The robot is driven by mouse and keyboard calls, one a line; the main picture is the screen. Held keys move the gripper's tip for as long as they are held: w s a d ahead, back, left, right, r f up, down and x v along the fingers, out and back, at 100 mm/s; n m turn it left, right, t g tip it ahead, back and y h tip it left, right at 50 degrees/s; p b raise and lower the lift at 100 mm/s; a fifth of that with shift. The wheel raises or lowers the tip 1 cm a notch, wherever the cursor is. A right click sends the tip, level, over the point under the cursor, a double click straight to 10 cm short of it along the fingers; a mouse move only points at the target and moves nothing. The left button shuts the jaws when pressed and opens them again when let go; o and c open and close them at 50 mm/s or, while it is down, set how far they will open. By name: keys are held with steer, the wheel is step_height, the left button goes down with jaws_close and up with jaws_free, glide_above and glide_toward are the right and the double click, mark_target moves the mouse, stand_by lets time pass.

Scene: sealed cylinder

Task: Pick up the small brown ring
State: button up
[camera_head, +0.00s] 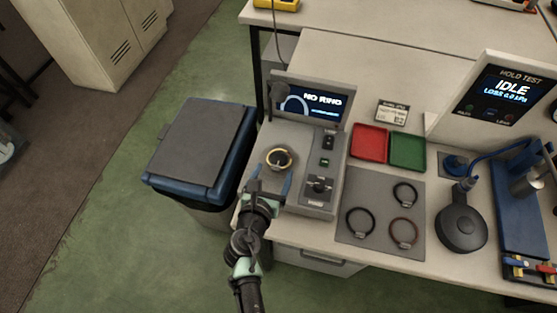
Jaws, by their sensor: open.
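The small brown ring (403,233) lies flat at the lower right of the grey mat (372,188). It has a small light tag at its lower edge. Two black rings lie on the same mat, one above it (405,194) and one to its left (360,222). My gripper (270,184) is to the left of the mat, by the front of the machine with the "NO RING" screen (318,104). Its two blue-grey fingers are apart, just below a tan ring-shaped seat (279,159). Nothing shows between the fingers.
A red tray (369,143) and a green tray (407,151) stand behind the mat. A dark round device (461,225) and a blue stand (525,215) are to its right. The machine's control panel (318,187) lies between my gripper and the mat. A blue-rimmed bin (203,150) stands left of the bench.

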steer(key=shift+w+d+f, duration=0.15)
steer(key=shift+w+f, duration=0.05)
steer(key=shift+w, duration=0.2)
jaws_close()
